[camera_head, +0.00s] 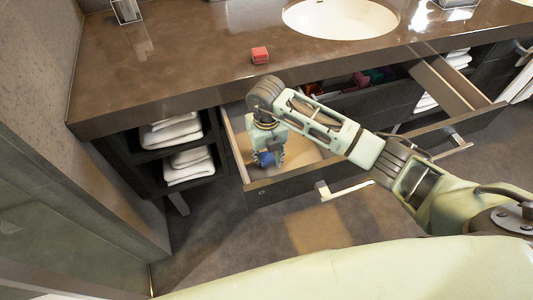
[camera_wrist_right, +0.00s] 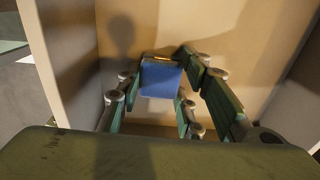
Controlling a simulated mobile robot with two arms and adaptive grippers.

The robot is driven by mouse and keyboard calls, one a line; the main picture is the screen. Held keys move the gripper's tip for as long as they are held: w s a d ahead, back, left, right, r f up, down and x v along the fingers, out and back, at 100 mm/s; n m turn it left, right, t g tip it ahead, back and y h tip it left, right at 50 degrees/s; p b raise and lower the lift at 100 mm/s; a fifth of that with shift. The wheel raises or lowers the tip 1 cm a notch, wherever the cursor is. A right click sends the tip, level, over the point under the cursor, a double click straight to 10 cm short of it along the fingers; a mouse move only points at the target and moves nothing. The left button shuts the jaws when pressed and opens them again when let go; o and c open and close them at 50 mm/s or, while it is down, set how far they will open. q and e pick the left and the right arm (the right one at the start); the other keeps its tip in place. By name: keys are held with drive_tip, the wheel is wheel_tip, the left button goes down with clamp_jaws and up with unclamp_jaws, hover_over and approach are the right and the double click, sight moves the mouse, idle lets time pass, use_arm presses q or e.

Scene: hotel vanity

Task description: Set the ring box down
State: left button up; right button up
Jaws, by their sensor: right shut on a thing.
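A small blue ring box (camera_head: 266,159) is in my right gripper (camera_head: 268,157), inside the open left drawer (camera_head: 307,179). The right wrist view shows the blue box (camera_wrist_right: 160,80) between the fingers of my right gripper (camera_wrist_right: 162,92), with a thin gold strip at its top edge. The gripper is shut on the box. The box is over the bare tan drawer floor (camera_wrist_right: 240,45); I cannot tell whether it touches it. My left gripper is not in view.
Another open drawer holds several coloured items (camera_head: 360,80). Folded white towels (camera_head: 188,165) lie on shelves left of my right gripper. Drawer walls closely surround the gripper.

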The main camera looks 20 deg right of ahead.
sight(266, 156)
drive_tip(key=shift+f, duration=0.2)
drive_tip(key=o, duration=1)
drive_tip(key=shift+r, duration=0.1)
drive_tip(key=shift+o, duration=0.2)
wheel_tip(266, 156, up, 12)
drive_tip(key=b, duration=0.1)
drive_tip(key=shift+r, duration=0.2)
